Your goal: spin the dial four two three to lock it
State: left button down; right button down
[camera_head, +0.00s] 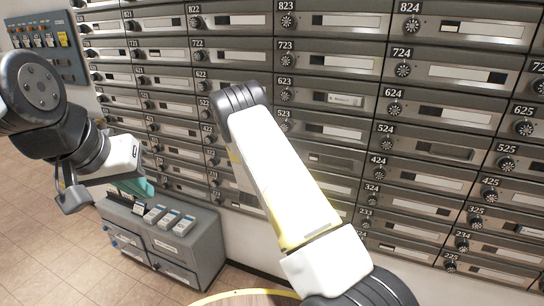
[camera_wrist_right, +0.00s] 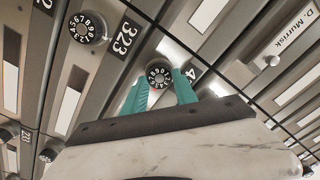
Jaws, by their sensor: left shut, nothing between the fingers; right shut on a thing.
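In the right wrist view, a round black dial (camera_wrist_right: 158,73) with white digits sits between the teal fingers of my right gripper (camera_wrist_right: 160,84). The fingers touch its two sides. The number plate beside it begins with 4 (camera_wrist_right: 191,73); a finger hides the rest. In the head view, my right arm covers this dial and the right gripper. My left gripper (camera_head: 146,187) shows teal fingers, shut and empty, at the lower left, in front of the lower mailboxes and apart from them.
A neighbouring dial (camera_wrist_right: 86,28) sits by plate 323 (camera_wrist_right: 123,39). Mailboxes with dials and name slots fill the wall, such as door 623 (camera_head: 320,97). A grey cabinet (camera_head: 205,245) stands below my left gripper. A panel (camera_head: 45,45) hangs at left. Tiled floor is open at lower left.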

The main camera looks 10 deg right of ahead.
jog(key=m, duration=2.6)
jog(key=shift+f+m, duration=0.3)
jog(key=shift+m, duration=0.1)
jog(key=shift+a, duration=0.1)
jog(key=c, duration=1)
grip_release()
jog(key=shift+o, duration=0.2)
jog(key=v, duration=0.7)
jog(key=shift+s+a, duration=0.25)
jog(key=shift+s, duration=0.1)
